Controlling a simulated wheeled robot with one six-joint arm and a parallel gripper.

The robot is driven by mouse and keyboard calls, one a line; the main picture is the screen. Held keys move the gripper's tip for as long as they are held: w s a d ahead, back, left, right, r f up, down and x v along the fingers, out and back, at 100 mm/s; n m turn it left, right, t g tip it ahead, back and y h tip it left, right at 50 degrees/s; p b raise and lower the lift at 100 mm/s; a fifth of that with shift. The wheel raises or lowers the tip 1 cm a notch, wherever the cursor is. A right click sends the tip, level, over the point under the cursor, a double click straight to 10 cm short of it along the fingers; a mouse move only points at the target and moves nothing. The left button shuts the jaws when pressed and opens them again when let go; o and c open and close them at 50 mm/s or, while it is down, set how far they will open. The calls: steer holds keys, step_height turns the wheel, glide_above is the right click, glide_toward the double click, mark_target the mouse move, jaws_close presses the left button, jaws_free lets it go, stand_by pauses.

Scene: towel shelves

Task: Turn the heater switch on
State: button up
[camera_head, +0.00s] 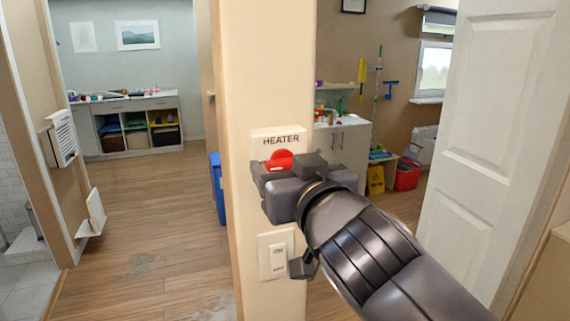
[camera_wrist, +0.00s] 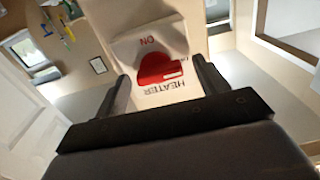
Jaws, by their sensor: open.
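The heater switch is a red rotary knob (camera_head: 281,158) on a cream plate labelled HEATER (camera_head: 281,139), fixed to the end of a wall. In the wrist view the red knob (camera_wrist: 161,69) appears upside down, with the word ON visible on the plate (camera_wrist: 178,38). My gripper (camera_head: 279,178) is in front of the plate and hides its lower part in the head view. In the wrist view its two fingers (camera_wrist: 160,85) are spread to either side of the knob, with room between. Whether a finger touches the knob cannot be told.
A white rocker light switch (camera_head: 277,258) sits on the wall below my gripper. A blue bin (camera_head: 217,188) stands behind the wall at left. A white door (camera_head: 491,140) stands at right. Wooden floor (camera_head: 150,230) is open at left.

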steer(key=shift+c, duration=0.4)
steer(key=c, duration=0.9)
steer(key=shift+n, duration=0.3)
steer(key=n, duration=0.3)
steer(key=shift+f+n, duration=0.1)
steer(key=shift+n, duration=0.2)
steer(key=n, duration=0.4)
steer(key=shift+f+n, duration=0.1)
steer(key=shift+n, duration=0.2)
steer(key=n+p, duration=0.1)
steer(key=n, duration=0.3)
steer(key=n+p, duration=0.1)
steer(key=n, duration=0.4)
steer(key=shift+d+f, duration=0.1)
steer(key=shift+d, duration=0.05)
steer(key=shift+w, duration=0.1)
